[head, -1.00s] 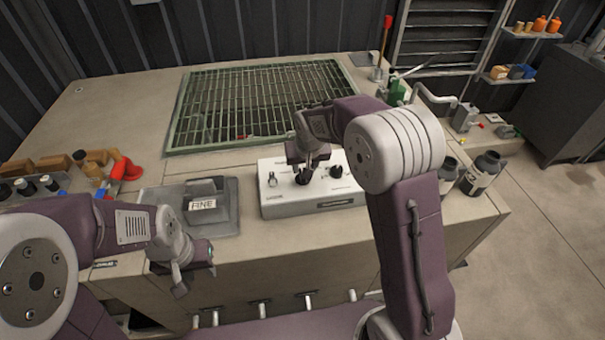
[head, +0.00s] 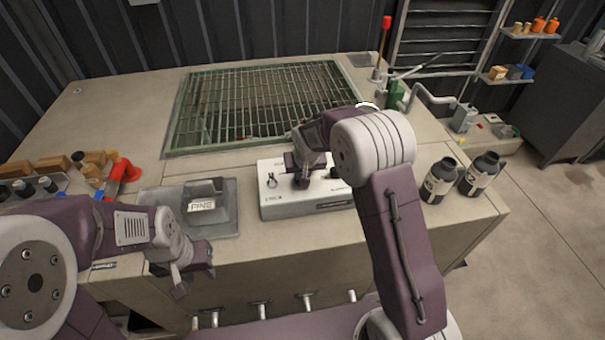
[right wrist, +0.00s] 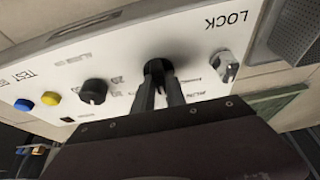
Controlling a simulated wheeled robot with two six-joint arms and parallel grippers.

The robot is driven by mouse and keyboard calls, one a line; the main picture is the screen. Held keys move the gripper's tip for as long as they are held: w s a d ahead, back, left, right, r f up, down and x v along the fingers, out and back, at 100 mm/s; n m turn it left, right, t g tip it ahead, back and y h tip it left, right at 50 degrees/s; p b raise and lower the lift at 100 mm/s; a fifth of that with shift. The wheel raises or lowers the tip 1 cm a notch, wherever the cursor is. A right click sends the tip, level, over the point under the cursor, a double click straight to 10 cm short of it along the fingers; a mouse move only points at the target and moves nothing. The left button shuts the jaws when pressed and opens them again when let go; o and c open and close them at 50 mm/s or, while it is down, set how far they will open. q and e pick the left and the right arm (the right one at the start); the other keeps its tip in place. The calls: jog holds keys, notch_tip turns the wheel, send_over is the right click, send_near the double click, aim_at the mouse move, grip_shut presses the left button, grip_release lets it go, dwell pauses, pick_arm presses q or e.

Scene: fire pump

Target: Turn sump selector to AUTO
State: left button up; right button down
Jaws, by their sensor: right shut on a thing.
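The white control box (head: 318,205) sits at the front edge of the bench in the head view. In the right wrist view its panel (right wrist: 130,45) carries a silver key switch (right wrist: 224,66), a second black knob (right wrist: 93,91), a yellow button (right wrist: 50,98) and a blue button (right wrist: 23,105). My right gripper (head: 301,182) is over the panel. Its fingers (right wrist: 160,88) are shut on the middle black knob (right wrist: 157,67). The knob's pointer is hidden and the marks around it are too blurred to read. My left gripper (head: 193,275) is open and empty before the bench front.
A grey block on a plate (head: 205,200) lies left of the box. A green-framed grating (head: 260,105) is behind. Two dark bottles (head: 440,180) (head: 481,173) stand at the right. A red fitting (head: 124,170) and small bottles are at far left.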

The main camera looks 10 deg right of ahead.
jog(key=m+b, duration=0.1)
jog(key=m+h+b, duration=0.1)
jog(key=m+b, duration=0.1)
jog(key=shift+w+a+f, duration=0.1)
jog(key=shift+a+f, duration=0.05)
jog(key=shift+f, duration=0.05)
jog(key=m+h+b, duration=0.1)
jog(key=m, duration=0.2)
jog(key=shift+r, duration=0.15)
jog(key=m+g+h, duration=0.1)
jog(key=m, duration=0.1)
jog(key=shift+r+m, duration=0.1)
jog(key=shift+m, duration=0.3)
jog(key=shift+w+a+m+g+h+p, duration=0.1)
jog(key=shift+m+g+h+p, duration=0.4)
jog(key=shift+m+p, duration=0.7)
jog(key=shift+m, duration=0.5)
jog(key=c, duration=1.4)
grip_release()
jog(key=shift+o, duration=0.2)
